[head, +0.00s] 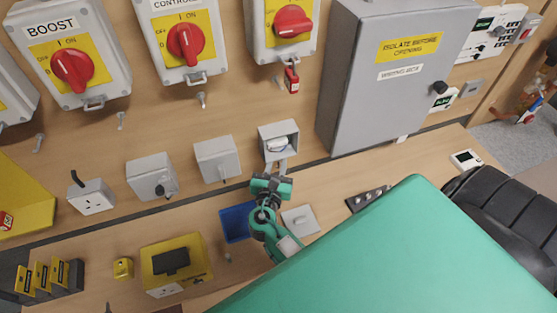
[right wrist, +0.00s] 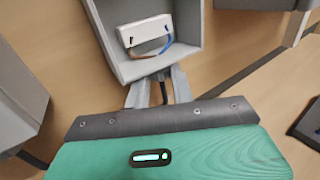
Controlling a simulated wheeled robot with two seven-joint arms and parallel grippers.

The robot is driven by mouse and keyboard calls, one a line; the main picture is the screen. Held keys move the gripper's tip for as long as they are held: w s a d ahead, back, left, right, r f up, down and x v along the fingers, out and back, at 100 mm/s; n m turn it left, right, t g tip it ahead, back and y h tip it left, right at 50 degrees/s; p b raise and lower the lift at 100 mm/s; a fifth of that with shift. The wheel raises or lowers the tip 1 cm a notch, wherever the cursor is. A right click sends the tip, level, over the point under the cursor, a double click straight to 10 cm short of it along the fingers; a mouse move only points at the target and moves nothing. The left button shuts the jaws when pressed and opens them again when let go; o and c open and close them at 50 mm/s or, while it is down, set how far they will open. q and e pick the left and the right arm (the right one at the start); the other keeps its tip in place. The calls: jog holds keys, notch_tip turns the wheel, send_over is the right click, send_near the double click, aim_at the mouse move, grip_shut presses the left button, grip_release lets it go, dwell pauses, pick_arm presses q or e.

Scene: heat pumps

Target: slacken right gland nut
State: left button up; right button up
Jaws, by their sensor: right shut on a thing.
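An open grey box (head: 294,128) with a white terminal block inside is on the wall; it also fills the top of the right wrist view (right wrist: 194,47). My right gripper (head: 276,168) is just below this box. In the right wrist view its two grey fingers (right wrist: 158,82) reach up to the box's underside, one on each side of a black cable (right wrist: 164,92). The gripper is shut on the gland nut at the box's bottom; the nut itself is mostly hidden by the fingers. My left gripper is not in view.
Closed grey boxes (head: 216,158) (head: 152,175) hang to the left. A large grey cabinet (head: 372,95) is at the right. On the bench are a blue bin (head: 236,224), a grey plate (head: 301,220) and a yellow box (head: 190,252). Red-knobbed switches (head: 186,42) line the wall above.

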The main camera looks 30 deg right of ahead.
jog(key=shift+w+m+g+h, duration=0.1)
jog(key=shift+m+g+h, duration=0.2)
jog(key=shift+g, duration=0.1)
jog(key=o, duration=1)
